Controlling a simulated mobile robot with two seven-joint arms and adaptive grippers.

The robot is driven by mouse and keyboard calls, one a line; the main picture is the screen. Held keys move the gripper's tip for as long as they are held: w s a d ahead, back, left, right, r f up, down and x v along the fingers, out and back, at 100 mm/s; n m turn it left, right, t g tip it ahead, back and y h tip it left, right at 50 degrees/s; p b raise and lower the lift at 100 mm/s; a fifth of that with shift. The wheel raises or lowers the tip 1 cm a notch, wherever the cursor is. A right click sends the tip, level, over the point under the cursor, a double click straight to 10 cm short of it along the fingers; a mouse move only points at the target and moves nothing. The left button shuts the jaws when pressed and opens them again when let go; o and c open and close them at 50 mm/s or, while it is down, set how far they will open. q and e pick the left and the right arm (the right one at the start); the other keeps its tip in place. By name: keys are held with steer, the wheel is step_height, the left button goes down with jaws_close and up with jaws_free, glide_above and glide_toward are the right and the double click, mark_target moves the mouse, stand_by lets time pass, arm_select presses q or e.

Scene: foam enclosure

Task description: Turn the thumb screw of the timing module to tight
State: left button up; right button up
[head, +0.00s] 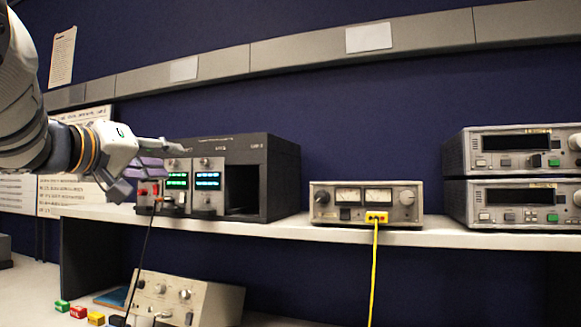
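A dark chassis (278,176) stands on the shelf with two grey plug-in modules at its left and an empty bay at its right. The left module (177,166) and the right module (207,205) each have green or cyan lit displays. Their labels are too small to read, so I cannot tell which is the timing module. Small knobs show near their lower edges, but I cannot make out the thumb screw's setting. My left gripper (158,160) is in front of the left module's left side, fingers apart, and hides part of it. My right gripper is out of view.
A black cable (147,250) hangs from red connectors beside the left module. A meter box (330,205) with a yellow cable (375,270) stands right of the chassis. Two stacked instruments (512,165) are at far right. A sloped control box (215,300) and coloured blocks are below.

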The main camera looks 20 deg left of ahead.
mark_target(203, 162)
arm_select(q)
steer(key=w, duration=1)
steer(key=shift+d+r, duration=0.1)
steer(key=shift+d, duration=0.3)
jaws_close()
